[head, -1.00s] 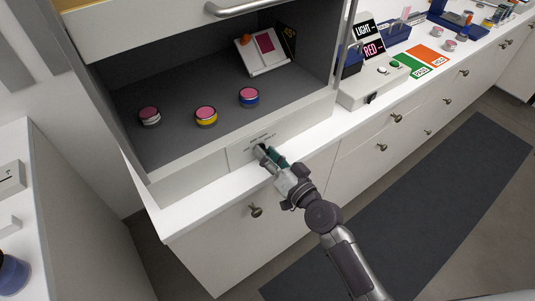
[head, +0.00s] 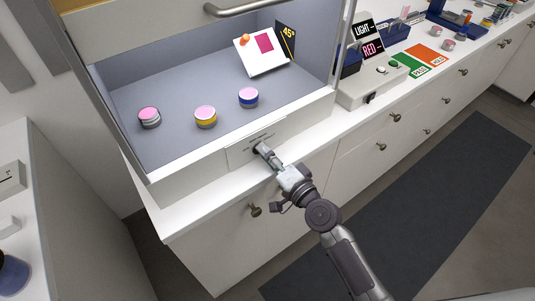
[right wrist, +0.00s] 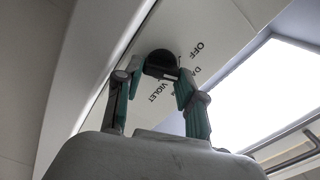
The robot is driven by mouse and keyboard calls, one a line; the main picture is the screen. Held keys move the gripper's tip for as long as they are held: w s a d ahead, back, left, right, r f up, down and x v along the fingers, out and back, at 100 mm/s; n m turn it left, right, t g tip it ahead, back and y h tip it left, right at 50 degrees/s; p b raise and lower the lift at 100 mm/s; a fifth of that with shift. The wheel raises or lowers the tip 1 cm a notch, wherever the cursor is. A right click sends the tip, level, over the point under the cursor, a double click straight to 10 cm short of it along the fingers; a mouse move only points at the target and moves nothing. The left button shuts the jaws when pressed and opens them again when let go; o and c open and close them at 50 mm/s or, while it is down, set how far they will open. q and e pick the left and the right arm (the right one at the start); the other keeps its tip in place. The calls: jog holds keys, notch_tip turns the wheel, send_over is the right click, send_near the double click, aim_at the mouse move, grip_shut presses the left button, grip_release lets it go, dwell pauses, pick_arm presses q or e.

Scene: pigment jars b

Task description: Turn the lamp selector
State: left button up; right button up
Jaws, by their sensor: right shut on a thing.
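The lamp selector is a dark round knob (right wrist: 158,60) on the white front panel (head: 240,155) below the viewing cabinet. In the right wrist view it sits between the fingertips of my right gripper (right wrist: 158,76), which is shut on it. Labels beside it read OFF, one starting with D, and VIOLET. I cannot tell exactly which label the knob points to. In the head view my right gripper (head: 266,156) reaches the panel and mostly hides the knob. My left gripper is not in view.
A tilted white board (head: 258,63) and a 45° sign (head: 286,42) stand behind. A white switch box (head: 375,83) is to the right. A drawer knob (head: 255,210) sits below.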

dwell(0.4)
jog(key=o, duration=1.1)
jog(key=shift+o, duration=0.2)
jog(key=shift+f, duration=0.1)
